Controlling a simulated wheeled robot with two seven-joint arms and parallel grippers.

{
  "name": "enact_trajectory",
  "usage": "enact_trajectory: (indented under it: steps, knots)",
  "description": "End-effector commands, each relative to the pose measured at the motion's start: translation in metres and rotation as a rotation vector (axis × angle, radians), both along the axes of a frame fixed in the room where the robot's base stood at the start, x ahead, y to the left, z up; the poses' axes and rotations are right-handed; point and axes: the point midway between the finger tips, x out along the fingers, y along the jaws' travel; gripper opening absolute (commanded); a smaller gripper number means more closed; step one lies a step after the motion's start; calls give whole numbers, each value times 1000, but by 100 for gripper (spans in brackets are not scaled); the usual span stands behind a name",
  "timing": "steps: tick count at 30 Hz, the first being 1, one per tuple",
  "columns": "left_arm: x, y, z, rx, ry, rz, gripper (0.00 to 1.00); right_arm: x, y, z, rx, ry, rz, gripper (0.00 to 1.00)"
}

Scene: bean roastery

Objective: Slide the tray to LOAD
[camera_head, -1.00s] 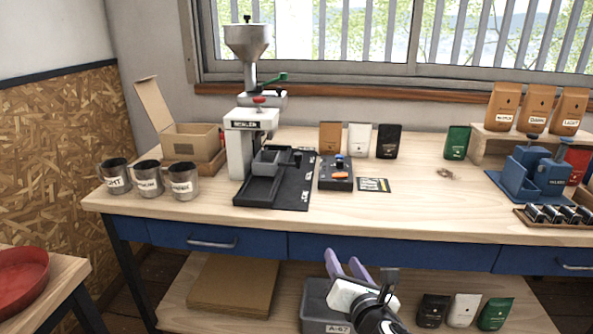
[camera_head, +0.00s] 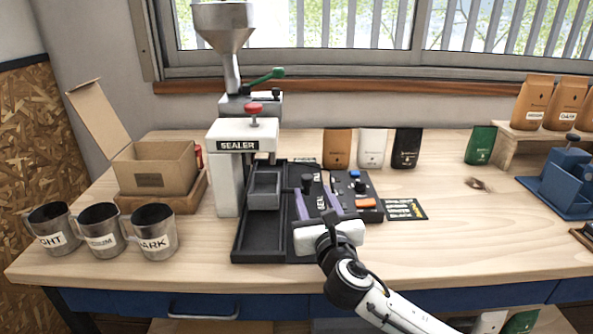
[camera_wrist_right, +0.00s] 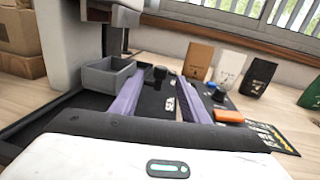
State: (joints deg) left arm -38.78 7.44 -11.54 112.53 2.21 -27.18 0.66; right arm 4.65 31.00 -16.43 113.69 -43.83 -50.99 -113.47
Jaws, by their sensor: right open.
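The small grey open-topped tray (camera_head: 265,188) sits on the black base (camera_head: 243,243) beside the white sealer (camera_head: 230,165). It also shows in the right wrist view (camera_wrist_right: 106,80). A black upright knob (camera_head: 308,182) stands just right of the tray; the wrist view shows it (camera_wrist_right: 160,74) beyond and between my fingers. My right gripper (camera_head: 318,203) is open and empty, with its purple fingers over the right part of the base, short of the knob. White lettering on the base is partly hidden by the gripper, and I cannot read LOAD. My left gripper is out of view.
A control box (camera_head: 355,190) with blue and orange buttons stands close to the right of my gripper. Several metal cups (camera_head: 101,232) and a cardboard box (camera_head: 155,168) are at left. Coffee bags (camera_head: 372,148) stand behind. The table's right front is clear.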

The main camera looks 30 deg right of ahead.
Motion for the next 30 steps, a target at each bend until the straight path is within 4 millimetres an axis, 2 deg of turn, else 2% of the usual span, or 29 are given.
enact_trajectory:
  steps: [6, 15, 20, 27, 30]
  knots:
    - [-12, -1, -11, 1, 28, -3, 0, 36, -16, 0, 0, -1, -3, 41]
    - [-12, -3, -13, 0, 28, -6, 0, 78, -33, -1, 1, 0, -1, 41]
    - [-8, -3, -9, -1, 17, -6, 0, 86, -35, 0, 1, 1, 0, 41]
    - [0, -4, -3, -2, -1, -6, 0, 86, -36, 0, 1, 1, 0, 41]
    - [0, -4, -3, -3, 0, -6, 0, 86, -36, 0, 1, 1, 0, 26]
